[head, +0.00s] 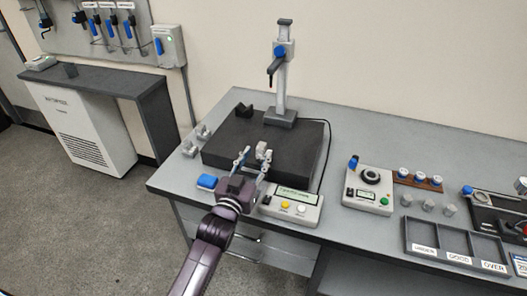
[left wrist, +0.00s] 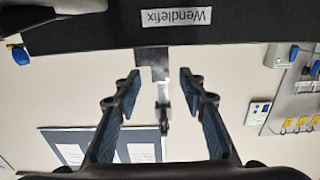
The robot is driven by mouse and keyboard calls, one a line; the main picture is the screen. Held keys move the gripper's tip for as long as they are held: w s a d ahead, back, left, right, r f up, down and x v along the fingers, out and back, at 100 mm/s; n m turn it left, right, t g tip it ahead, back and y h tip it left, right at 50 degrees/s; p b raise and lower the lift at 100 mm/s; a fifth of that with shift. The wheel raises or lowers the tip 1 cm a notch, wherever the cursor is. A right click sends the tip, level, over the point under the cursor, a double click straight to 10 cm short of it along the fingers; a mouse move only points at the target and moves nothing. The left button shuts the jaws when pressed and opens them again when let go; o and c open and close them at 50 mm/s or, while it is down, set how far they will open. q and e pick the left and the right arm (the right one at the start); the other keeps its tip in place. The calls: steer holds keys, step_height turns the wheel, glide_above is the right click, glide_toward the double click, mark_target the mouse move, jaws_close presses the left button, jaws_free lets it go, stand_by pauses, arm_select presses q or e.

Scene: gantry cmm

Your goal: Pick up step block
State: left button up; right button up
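The step block (head: 264,147) is a small light grey metal block near the front edge of the dark granite plate (head: 290,160). My right gripper is not in view.
A height gauge (head: 281,75) stands at the back of the plate, near a black block (head: 243,110). A blue item (head: 207,181) and a button box (head: 291,204) flank my left gripper. Small grey parts (head: 195,142) lie left of the plate. A sorting tray (head: 428,251) is at right.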

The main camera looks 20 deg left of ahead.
mark_target(259, 152)
arm_select(q)
steer(key=w, duration=0.3)
steer(key=shift+w+p, duration=0.3)
steer(key=shift+w, duration=0.25)
jaws_close()
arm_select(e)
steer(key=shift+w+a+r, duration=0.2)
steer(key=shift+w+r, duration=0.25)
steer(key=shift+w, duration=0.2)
